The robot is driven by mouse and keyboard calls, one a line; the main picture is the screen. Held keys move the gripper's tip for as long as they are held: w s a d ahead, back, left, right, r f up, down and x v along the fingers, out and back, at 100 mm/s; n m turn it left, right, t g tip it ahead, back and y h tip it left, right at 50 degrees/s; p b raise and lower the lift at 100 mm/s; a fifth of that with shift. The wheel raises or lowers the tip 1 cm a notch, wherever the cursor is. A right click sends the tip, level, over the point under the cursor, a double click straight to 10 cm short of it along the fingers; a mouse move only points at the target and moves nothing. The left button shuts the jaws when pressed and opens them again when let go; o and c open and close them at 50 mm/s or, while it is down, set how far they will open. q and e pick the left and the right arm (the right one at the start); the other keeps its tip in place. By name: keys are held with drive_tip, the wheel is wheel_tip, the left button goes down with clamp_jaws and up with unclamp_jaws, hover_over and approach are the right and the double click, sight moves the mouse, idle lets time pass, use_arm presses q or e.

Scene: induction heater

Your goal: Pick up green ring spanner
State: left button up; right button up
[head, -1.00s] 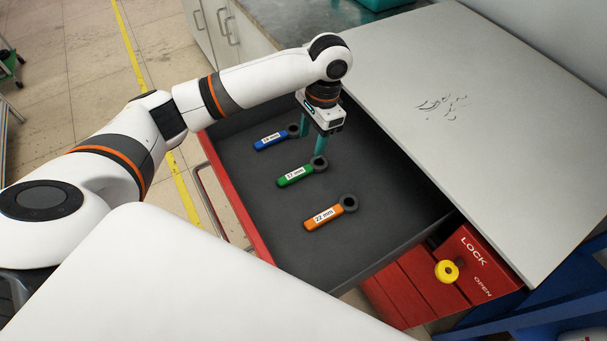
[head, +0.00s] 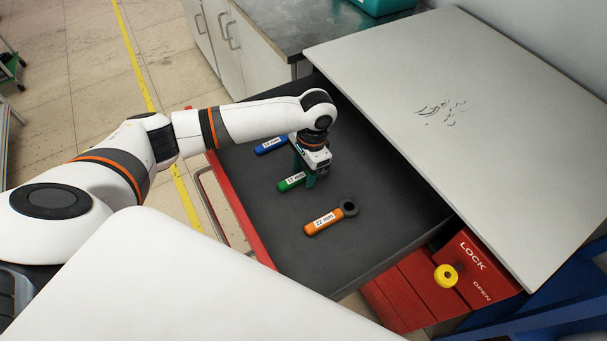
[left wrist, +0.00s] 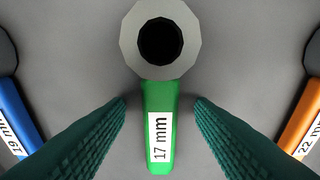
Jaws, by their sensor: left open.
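The green ring spanner (head: 290,182), labelled 17 mm, lies in the open drawer between a blue one and an orange one. In the head view my left gripper (head: 306,180) is down over its ring end and hides that end. In the left wrist view the spanner's grey ring is at the top and its green handle (left wrist: 160,100) runs down the middle. The two teal fingers of my left gripper (left wrist: 160,118) stand open on either side of the handle, with a gap on each side. My right gripper is not in view.
The blue spanner (head: 271,145) and the orange 22 mm spanner (head: 323,222) lie on either side in the dark drawer (head: 385,225). The grey worktop (head: 480,130) overhangs the drawer's right side. A yellow lock knob (head: 445,275) sits on the red cabinet front.

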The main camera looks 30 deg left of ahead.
use_arm(q)
clamp_jaws()
drive_tip(key=shift+r, duration=0.1)
